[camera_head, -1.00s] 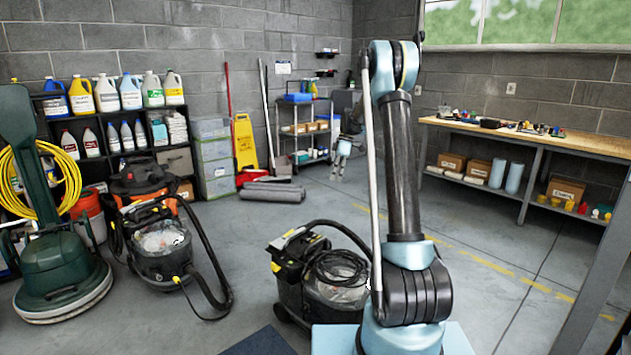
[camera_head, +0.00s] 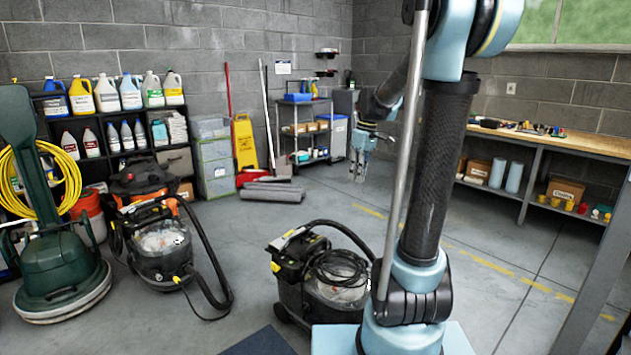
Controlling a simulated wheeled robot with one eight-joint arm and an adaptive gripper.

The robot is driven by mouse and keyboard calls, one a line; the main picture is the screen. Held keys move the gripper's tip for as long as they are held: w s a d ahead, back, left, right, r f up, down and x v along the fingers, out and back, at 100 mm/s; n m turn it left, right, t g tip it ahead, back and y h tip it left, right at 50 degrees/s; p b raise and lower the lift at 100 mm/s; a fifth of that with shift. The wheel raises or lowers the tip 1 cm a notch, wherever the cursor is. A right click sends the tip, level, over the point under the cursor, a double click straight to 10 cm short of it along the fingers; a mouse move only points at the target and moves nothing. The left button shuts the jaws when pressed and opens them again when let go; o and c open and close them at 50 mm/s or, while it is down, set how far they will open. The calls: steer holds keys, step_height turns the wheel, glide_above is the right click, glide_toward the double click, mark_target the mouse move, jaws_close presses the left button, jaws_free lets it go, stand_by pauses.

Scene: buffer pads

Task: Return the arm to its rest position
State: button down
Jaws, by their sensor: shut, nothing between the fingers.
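My arm rises from its light blue base at the lower right of the head view, with its black link leaning slightly right and its blue upper joint at the top edge. My gripper (camera_head: 361,166) hangs to the left of the black link, fingers pointing down, over the open floor in the picture. It is shut and empty. Part of the arm behind the link is hidden.
A black vacuum (camera_head: 322,278) stands close to the left of my base. Another vacuum (camera_head: 163,252) and a green floor machine (camera_head: 62,275) stand farther left. A workbench (camera_head: 560,140) runs along the right wall. The middle floor (camera_head: 262,232) is mostly clear.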

steer(key=s+d+f+m, duration=0.1)
steer(key=s+f+m, duration=0.2)
steer(key=s, duration=0.6)
steer(key=s+d+f+m+t+h, duration=0.1)
steer(key=s+d+f+m, duration=0.1)
steer(key=s+f, duration=0.4)
steer(key=s+d+f+m+t, duration=0.1)
steer(key=s+f+m, duration=0.3)
steer(key=s, duration=0.9)
steer(key=shift+d+f+m+h, duration=0.3)
steer(key=shift+d+f, duration=0.15)
steer(key=shift+f, duration=0.05)
steer(key=shift+s, duration=0.1)
steer(key=shift+w+f, duration=0.2)
steer(key=shift+w, duration=0.25)
